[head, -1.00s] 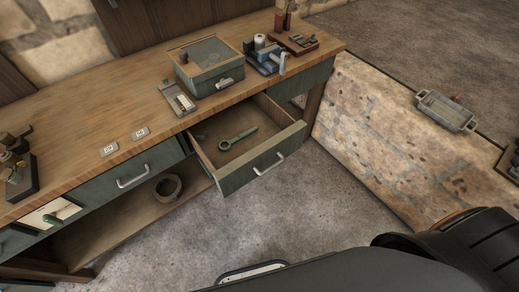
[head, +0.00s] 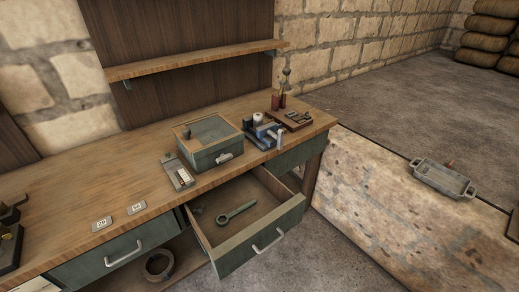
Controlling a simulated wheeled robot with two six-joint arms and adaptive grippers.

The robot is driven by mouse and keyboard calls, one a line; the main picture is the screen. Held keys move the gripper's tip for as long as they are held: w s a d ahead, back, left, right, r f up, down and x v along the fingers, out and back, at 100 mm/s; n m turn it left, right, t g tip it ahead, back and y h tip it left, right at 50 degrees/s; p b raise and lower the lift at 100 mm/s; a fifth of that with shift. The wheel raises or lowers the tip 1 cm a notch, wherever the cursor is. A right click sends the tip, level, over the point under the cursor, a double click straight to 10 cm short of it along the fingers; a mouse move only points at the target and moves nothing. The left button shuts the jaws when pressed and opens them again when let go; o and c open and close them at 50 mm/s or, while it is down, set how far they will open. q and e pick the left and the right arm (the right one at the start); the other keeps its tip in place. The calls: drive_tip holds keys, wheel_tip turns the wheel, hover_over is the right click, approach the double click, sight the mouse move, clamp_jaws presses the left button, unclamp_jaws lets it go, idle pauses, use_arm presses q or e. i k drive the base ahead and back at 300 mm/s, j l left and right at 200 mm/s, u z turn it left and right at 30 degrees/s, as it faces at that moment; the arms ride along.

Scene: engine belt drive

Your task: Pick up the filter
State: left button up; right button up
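No part is clearly marked as the filter. Neither of my grippers shows in the head view.
A drawer (head: 250,244) is pulled open below, with a wrench (head: 236,212) inside. A metal tray (head: 443,179) lies on the stone ledge (head: 385,200) at right.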

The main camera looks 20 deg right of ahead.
sight(258, 119)
drive_tip(key=l+u, duration=0.1)
drive_tip(key=u, duration=0.4)
drive_tip(key=l+u, duration=0.25)
drive_tip(key=l, duration=0.6)
drive_tip(key=l+u, duration=0.25)
drive_tip(key=l, duration=0.6)
drive_tip(key=k+l+u, duration=0.1)
drive_tip(key=l+u, duration=0.2)
drive_tip(key=l, duration=0.55)
